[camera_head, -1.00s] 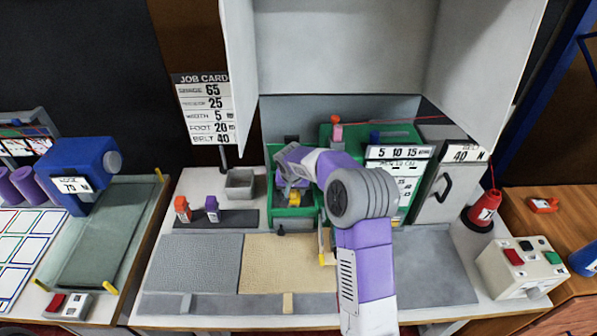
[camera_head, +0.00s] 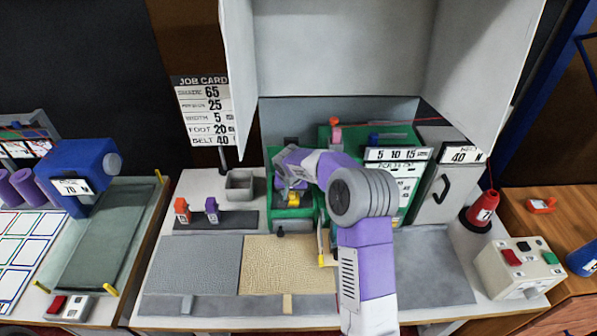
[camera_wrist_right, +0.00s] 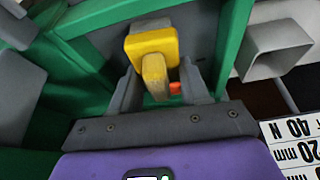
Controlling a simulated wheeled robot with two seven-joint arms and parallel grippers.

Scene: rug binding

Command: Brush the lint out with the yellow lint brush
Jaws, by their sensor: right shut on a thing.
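The yellow lint brush (camera_wrist_right: 152,48) is between the fingers of my right gripper (camera_wrist_right: 160,85), which is shut on it, in the right wrist view. In the head view the brush shows as a small yellow patch (camera_head: 293,197) at my right gripper (camera_head: 290,182), inside the green machine housing (camera_head: 287,224). The brush's far end points into a grey recess with green walls. A small orange-red bit (camera_wrist_right: 175,88) shows beside the brush handle; I cannot tell if it is lint. My left gripper is not in view.
A grey open box (camera_head: 240,184) stands left of the green housing. Orange and purple pieces (camera_head: 182,210) stand on a dark strip. A raised grey cover (camera_head: 345,50) hangs above. A red cone (camera_head: 483,208) and a button box (camera_head: 518,265) are at the right.

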